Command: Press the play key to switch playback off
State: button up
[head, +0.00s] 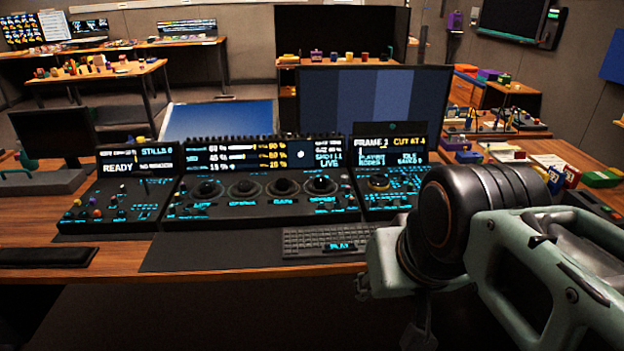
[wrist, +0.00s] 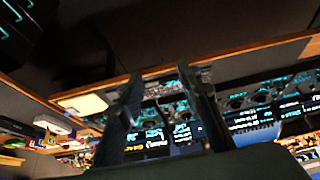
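The control panel (head: 262,212) is a dark console on the wooden desk, with knobs, trackballs and small lit screens. A glowing label that seems to read PLAY (head: 338,246) shows on the keyboard at the panel's front edge, left of my arm. I cannot make out a separate play key or its state. The right screen (head: 390,150) shows white and yellow text, partly too small to read. In the wrist view my gripper (wrist: 160,80) has its two dark fingers apart with nothing between them. The panel's lit controls (wrist: 240,95) lie beyond them, tilted in view.
A large monitor (head: 372,105) stands behind the panel. A black bar (head: 48,257) lies at the desk's front left. Colored blocks (head: 565,175) and papers lie on the right of the desk. My arm covers the lower right of the head view.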

grip_shut()
dwell(1.2)
